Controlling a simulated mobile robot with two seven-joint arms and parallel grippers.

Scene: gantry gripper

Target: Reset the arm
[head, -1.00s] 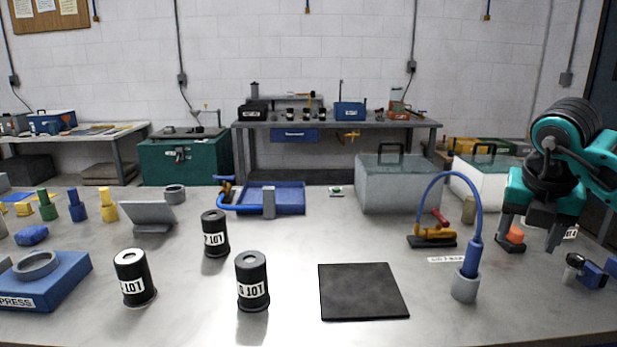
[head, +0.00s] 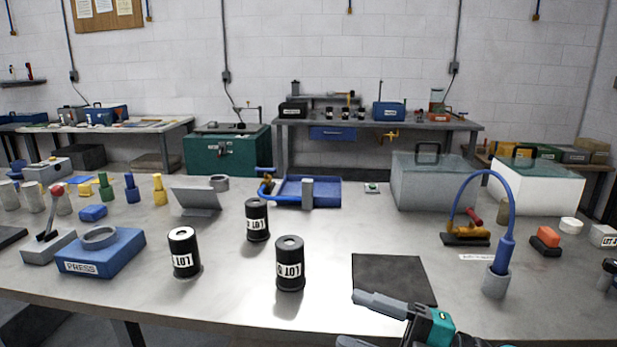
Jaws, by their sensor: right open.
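My right gripper (head: 347,318) is at the bottom edge of the head view, right of centre, with its jaws pointing left. It is open, with nothing between the two grey fingers; the lower finger is partly cut off by the frame. It is in front of the black square mat (head: 395,278) and its upper finger overlaps the mat's near edge in the picture. The teal and black wrist runs off the bottom. My left gripper is not in view.
Three black LOT canisters (head: 290,265) stand left of the mat. A blue tube rises from a grey cup (head: 497,283) to its right. A blue press (head: 100,252) and a lever box (head: 48,247) are at left. Clear bins (head: 432,185) stand behind.

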